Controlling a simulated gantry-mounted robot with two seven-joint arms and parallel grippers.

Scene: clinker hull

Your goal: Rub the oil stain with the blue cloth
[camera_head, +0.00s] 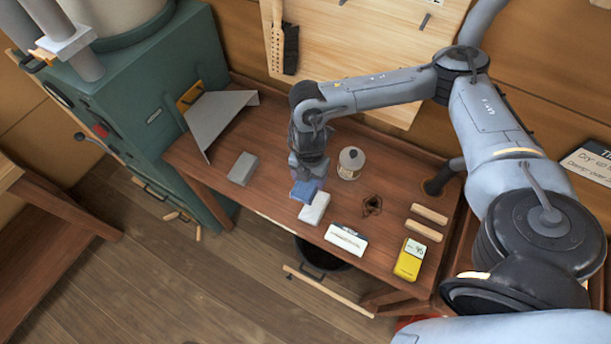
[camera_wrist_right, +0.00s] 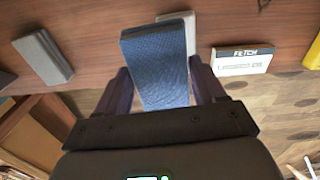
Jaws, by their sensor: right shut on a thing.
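The blue cloth (camera_head: 304,191) is a folded, block-like pad. My right gripper (camera_head: 309,178) is shut on it above the table's front part, and in the right wrist view the cloth (camera_wrist_right: 155,72) shows between the two fingers. In the head view it overlaps the white block (camera_head: 314,208); I cannot tell whether they touch. The oil stain (camera_head: 372,204) appears as a dark brown patch on the wooden table (camera_head: 270,135), to the right of the cloth and apart from it. My left gripper is not in view.
A jar (camera_head: 351,163) stands behind the cloth, to its right. A grey block (camera_head: 243,168) lies to the left. A white labelled box (camera_head: 346,240), a yellow device (camera_head: 410,260) and two wooden sticks (camera_head: 424,230) lie to the right. A bent grey sheet (camera_head: 215,117) stands at the left end.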

